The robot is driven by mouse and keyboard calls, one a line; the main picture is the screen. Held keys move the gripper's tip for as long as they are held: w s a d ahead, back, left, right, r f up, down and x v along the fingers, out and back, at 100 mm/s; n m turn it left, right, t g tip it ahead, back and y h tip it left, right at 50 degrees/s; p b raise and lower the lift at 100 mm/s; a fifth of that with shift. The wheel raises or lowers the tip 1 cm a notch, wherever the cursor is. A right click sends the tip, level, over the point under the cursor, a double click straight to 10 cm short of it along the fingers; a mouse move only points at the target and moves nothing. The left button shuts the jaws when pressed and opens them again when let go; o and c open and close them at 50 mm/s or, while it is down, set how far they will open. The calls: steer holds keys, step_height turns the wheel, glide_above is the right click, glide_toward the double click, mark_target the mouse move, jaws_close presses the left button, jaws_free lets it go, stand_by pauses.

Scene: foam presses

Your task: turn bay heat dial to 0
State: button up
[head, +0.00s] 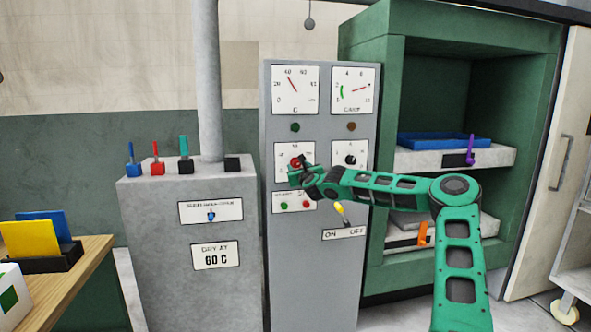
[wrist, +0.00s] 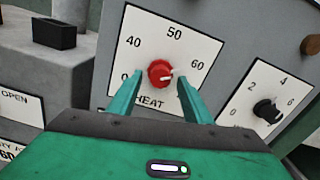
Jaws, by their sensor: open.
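The heat dial is a red knob (wrist: 160,73) on a white plate (wrist: 184,38) marked 0, 40, 50, 60 and HEAT. Its white pointer mark faces right, roughly toward the 60. In the head view the red dial (head: 296,161) is partly covered by my gripper (head: 299,170). In the wrist view my gripper (wrist: 160,80) is open, with one finger on each side of the knob. Gaps show between the fingers and the knob, and I cannot tell how deep the tips reach.
A black dial (wrist: 267,110) marked 0 to 6 sits right of the heat dial. Below are indicator lights (head: 294,206) and a yellow-tipped ON/OFF lever (head: 339,209). A grey box with coloured levers (head: 184,153) stands left. A green press (head: 384,60) with shelves stands right.

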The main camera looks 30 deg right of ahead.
steer(key=shift+x, duration=1.3)
steer(key=c, duration=1)
